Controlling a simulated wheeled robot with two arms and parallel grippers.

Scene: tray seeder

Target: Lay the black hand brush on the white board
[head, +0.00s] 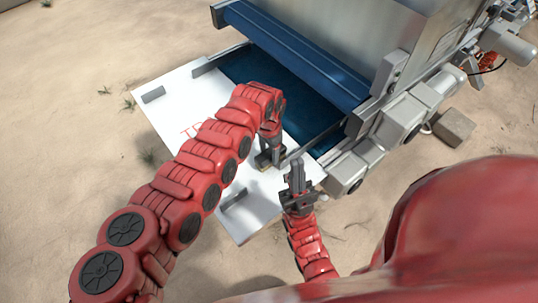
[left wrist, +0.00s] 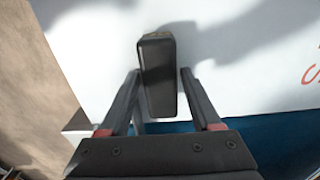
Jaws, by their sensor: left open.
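The black hand brush (left wrist: 159,80) is a dark block on the white board (left wrist: 95,35) in the left wrist view. My left gripper (left wrist: 160,75) is open, with one finger on each side of the brush. A small gap shows on the right side; on the left I cannot tell whether the finger touches. In the head view the white board (head: 170,120) lies in front of the machine, and my left gripper (head: 268,157) is low over its near right part. The brush there is mostly hidden by the gripper. My right gripper (head: 297,178) points up beside the board's near right edge, with no object visible in it.
The grey machine with a blue bar (head: 295,55) and a dark blue belt (head: 270,95) stands behind the board. Small grey brackets (head: 153,94) stand at the board's edges. A stone block (head: 454,127) lies at the right.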

